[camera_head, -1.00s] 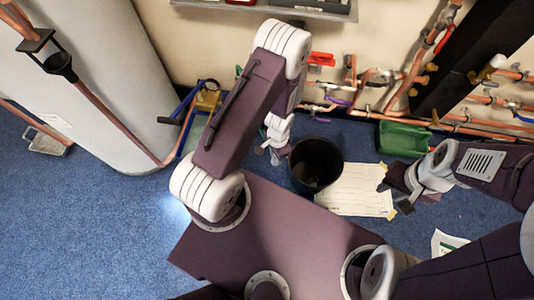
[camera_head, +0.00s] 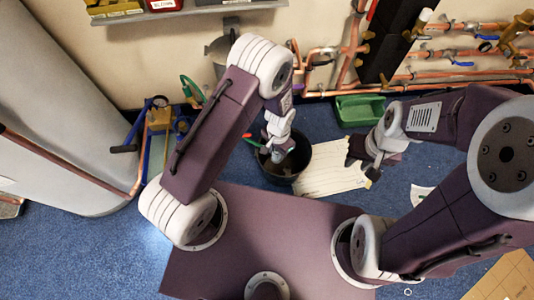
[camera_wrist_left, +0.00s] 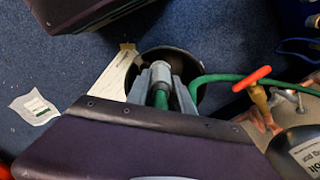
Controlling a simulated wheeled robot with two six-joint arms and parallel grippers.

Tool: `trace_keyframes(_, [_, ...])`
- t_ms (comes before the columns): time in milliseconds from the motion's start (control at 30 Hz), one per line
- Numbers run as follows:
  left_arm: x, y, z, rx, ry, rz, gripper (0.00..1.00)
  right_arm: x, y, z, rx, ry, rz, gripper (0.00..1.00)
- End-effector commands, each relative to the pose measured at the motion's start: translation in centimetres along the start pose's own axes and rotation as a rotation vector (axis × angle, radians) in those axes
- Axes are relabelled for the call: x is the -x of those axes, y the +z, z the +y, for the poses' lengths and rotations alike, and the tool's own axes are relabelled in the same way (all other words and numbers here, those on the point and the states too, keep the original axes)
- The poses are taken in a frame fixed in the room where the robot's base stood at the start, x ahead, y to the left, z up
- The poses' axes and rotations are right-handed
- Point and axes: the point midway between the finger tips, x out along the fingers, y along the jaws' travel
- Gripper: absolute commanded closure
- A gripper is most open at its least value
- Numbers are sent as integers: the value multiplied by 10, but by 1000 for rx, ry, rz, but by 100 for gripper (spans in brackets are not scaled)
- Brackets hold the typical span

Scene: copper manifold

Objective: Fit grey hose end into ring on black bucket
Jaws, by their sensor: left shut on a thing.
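The black bucket (camera_head: 290,179) stands on the blue carpet near the wall; it also shows in the left wrist view (camera_wrist_left: 186,62). My left gripper (camera_head: 277,155) is over the bucket's opening and points down. In the left wrist view its jaws (camera_wrist_left: 160,80) are shut on the grey hose end (camera_wrist_left: 161,72), with the green hose (camera_wrist_left: 225,78) leading off to the right. I cannot make out the ring, or whether the hose end touches it. My right gripper (camera_head: 361,169) is open and empty above the paper sheet, right of the bucket.
A paper sheet (camera_head: 325,172) lies right of the bucket. A green tray (camera_head: 360,110) stands by the wall under copper pipes (camera_head: 460,73). A large grey cylinder (camera_head: 65,110) stands at left. A red-handled valve (camera_wrist_left: 252,80) is right of the bucket in the wrist view.

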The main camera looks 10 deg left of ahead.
Motion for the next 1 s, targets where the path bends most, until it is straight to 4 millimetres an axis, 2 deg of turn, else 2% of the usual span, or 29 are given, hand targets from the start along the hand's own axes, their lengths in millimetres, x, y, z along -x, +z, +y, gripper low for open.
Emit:
trace_keyframes(433, [-2,-44,35,-2,0,2,100,-21,2,0,0,0,0,69])
trace_keyframes(800, [-51,-42,34,1,0,-1,100,-47,5,1,0,0,0,69])
trace_keyframes(1000, [-67,-42,33,0,0,-1,100,-55,6,1,0,0,0,69])
